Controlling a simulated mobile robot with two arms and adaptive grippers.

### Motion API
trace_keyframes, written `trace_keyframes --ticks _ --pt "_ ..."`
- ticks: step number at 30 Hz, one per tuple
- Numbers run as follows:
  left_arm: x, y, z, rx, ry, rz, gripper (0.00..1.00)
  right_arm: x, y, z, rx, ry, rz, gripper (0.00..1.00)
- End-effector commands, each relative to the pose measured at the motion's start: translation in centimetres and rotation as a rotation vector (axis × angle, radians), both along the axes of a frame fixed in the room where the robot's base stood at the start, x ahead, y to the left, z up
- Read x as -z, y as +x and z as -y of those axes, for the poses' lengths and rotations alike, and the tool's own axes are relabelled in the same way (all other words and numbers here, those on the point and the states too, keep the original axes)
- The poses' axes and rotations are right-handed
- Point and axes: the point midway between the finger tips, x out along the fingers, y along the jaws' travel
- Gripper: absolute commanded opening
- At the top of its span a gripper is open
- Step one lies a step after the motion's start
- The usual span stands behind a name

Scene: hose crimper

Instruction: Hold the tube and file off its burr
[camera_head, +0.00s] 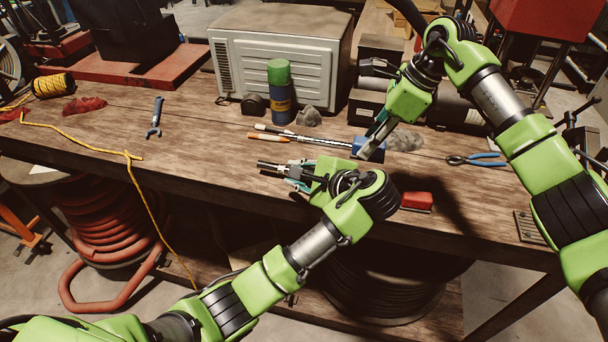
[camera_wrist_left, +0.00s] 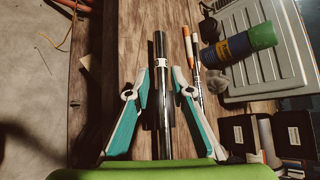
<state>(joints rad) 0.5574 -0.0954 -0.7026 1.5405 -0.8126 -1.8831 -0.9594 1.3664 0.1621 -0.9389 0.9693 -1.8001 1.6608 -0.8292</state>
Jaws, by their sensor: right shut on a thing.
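The dark tube (camera_wrist_left: 161,75), with a bright band near its far end, lies between the two teal fingers of my left gripper (camera_wrist_left: 161,88) in the left wrist view. Those fingers stand apart, with a gap on each side of the tube. In the head view the tube's end (camera_head: 268,164) sticks out to the left of my left gripper (camera_head: 290,172). My right gripper (camera_head: 376,138) is shut on the blue handle (camera_head: 361,147) of a file, whose thin grey shaft (camera_head: 322,142) points left, behind the tube. The right fingers partly hide the handle.
A green-and-blue spray can (camera_head: 281,92) and a white machine (camera_head: 275,60) stand behind. A marker (camera_head: 268,137) lies beside the file's tip. Blue-handled pliers (camera_head: 478,159) lie right, a red block (camera_head: 416,201) near the front edge, and a wrench (camera_head: 155,117) left.

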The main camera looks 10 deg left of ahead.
Motion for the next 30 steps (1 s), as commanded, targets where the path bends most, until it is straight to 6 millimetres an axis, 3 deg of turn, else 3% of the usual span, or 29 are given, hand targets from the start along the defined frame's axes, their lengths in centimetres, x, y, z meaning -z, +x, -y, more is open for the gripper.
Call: trace_keyframes --ticks 6,12,26,28,30 --pt "2.2 2.3 -3.0 -0.002 0.002 -0.001 0.21 -0.1 0.0 0.0 -0.001 0.001 0.001 0.00" --pt "3.5 3.8 -4.8 -0.001 0.000 0.001 0.21 -0.1 0.0 0.0 -0.001 0.001 0.001 0.00" --pt "4.1 4.5 -5.6 0.001 -0.001 0.001 0.21 -0.1 0.0 0.0 0.000 0.001 0.001 0.00" --pt "4.1 4.5 -5.6 0.001 -0.001 0.001 0.03 -0.1 0.0 0.0 0.000 0.001 0.001 0.00" --pt "4.1 4.5 -5.5 0.001 -0.001 0.001 0.00 -0.1 0.0 0.0 0.000 0.001 0.001 0.00"
